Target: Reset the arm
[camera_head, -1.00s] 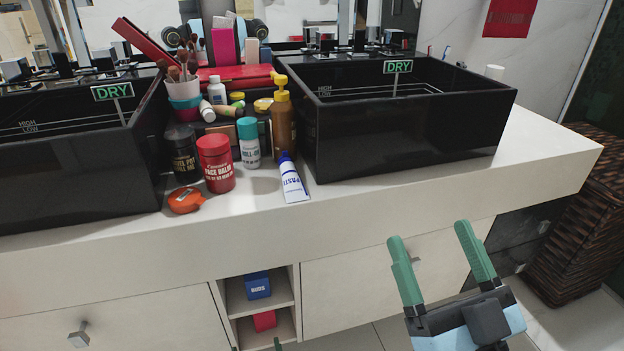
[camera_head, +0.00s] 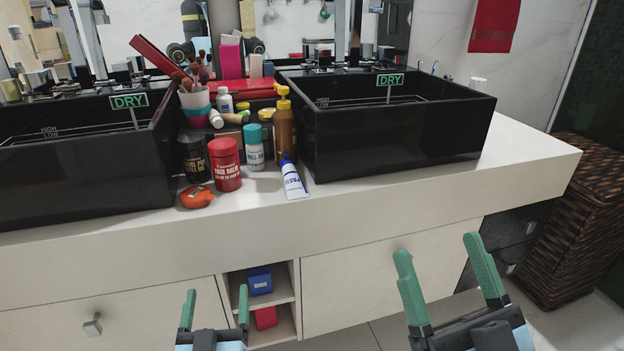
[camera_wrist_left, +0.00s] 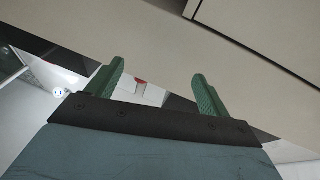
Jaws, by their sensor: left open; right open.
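My left gripper (camera_head: 215,309) is open and empty, low in front of the cabinet near the open shelf. Its green fingers also show apart in the left wrist view (camera_wrist_left: 160,90), with nothing between them. My right gripper (camera_head: 452,272) is open and empty, in front of the cabinet drawer at the right. Both grippers are below the countertop and apart from every object there.
The white countertop (camera_head: 300,213) holds two black sinks (camera_head: 400,135) with DRY signs. Between them stand a red jar (camera_head: 226,165), a brown pump bottle (camera_head: 284,128), a paste tube (camera_head: 293,180) and other toiletries. A wicker basket (camera_head: 580,235) stands at the right.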

